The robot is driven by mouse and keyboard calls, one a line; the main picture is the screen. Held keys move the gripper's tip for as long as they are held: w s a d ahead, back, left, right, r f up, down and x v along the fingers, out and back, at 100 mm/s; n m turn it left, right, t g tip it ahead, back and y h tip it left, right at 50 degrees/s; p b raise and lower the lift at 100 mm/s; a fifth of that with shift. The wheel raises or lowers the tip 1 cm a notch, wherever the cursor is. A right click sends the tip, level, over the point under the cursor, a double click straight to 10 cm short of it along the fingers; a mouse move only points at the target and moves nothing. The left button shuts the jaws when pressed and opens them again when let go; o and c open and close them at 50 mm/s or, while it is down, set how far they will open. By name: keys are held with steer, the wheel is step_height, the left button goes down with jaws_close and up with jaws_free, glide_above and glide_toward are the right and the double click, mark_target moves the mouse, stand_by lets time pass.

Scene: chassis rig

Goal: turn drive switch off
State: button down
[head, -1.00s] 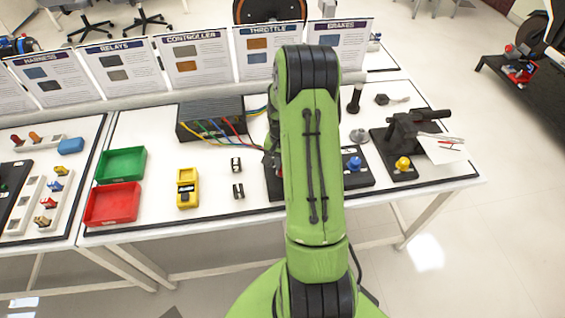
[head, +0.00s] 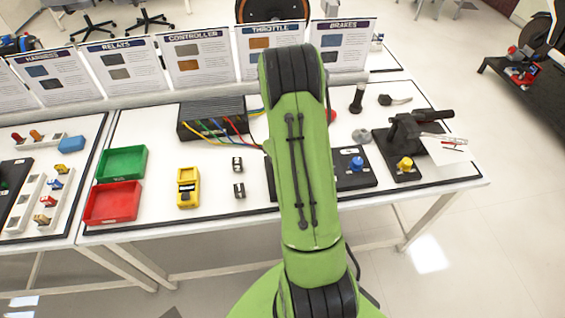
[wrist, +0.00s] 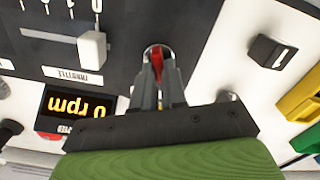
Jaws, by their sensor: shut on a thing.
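In the wrist view my gripper (wrist: 157,62) is shut on a small red lever (wrist: 157,68), which I take to be the drive switch. The lever rises from a round metal collar at the edge of a black control panel (wrist: 190,15). A label for the switch is not visible, and its exact position is hard to tell behind the fingers. The panel's display (wrist: 75,108) reads 0 rpm. A white throttle slider (wrist: 92,48) sits left of my gripper. In the head view my green arm hides the gripper and switch.
A dark box (head: 212,117) with coloured wires stands behind the panel. A black lever rig (head: 408,135) stands right. Small black blocks (head: 238,165) lie near the panel.

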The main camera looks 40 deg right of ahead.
steer(key=shift+n, duration=0.6)
steer(key=c, duration=1.2)
jaws_free()
step_height(320, 180, up, 16)
steer(key=p, duration=0.3)
steer(key=shift+f, duration=0.1)
steer(key=shift+a, duration=0.1)
